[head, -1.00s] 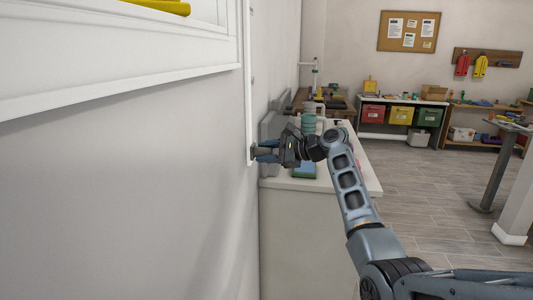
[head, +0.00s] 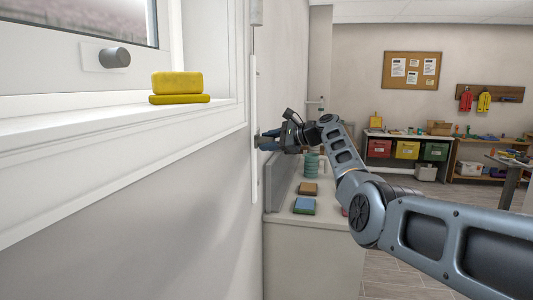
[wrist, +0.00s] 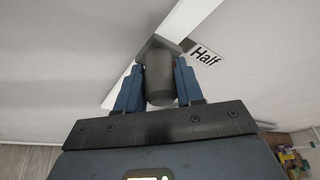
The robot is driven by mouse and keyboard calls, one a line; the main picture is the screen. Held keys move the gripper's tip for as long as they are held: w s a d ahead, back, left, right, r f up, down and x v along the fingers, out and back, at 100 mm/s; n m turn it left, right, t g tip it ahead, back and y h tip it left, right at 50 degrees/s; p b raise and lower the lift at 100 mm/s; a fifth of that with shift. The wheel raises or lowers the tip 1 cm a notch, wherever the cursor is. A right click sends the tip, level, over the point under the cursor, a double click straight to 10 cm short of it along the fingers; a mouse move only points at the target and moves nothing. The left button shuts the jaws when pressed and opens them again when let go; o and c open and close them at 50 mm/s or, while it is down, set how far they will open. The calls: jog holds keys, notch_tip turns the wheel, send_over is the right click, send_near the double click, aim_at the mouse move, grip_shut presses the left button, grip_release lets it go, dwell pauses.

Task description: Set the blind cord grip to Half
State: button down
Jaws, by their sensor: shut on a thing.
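The blind cord grip (wrist: 160,84) is a dark grey cylinder on a dark slider. In the wrist view it sits between the two blue fingers of my gripper (wrist: 158,90), which is shut on it. The slider rides on a white rail (wrist: 190,18) along the wall. A white label reading "Half" (wrist: 205,56) is on the wall beside the slider, just right of it in this view. In the head view my gripper (head: 266,142) is at the rail (head: 254,180), around its middle; the fingers largely hide the grip there.
A window sill (head: 120,125) with a yellow sponge (head: 178,86) juts out at the left. A white counter (head: 320,226) stands below my gripper, with a blue-green block (head: 304,206) and a brown block (head: 308,188). Open floor lies to the right.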

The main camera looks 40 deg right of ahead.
jog(key=shift+r+p, duration=0.35)
jog(key=shift+r, duration=0.6)
jog(key=c, duration=0.8)
grip_release()
jog(key=shift+s+d, duration=0.1)
jog(key=shift+b+v, duration=0.65)
jog(key=shift+v, duration=3.1)
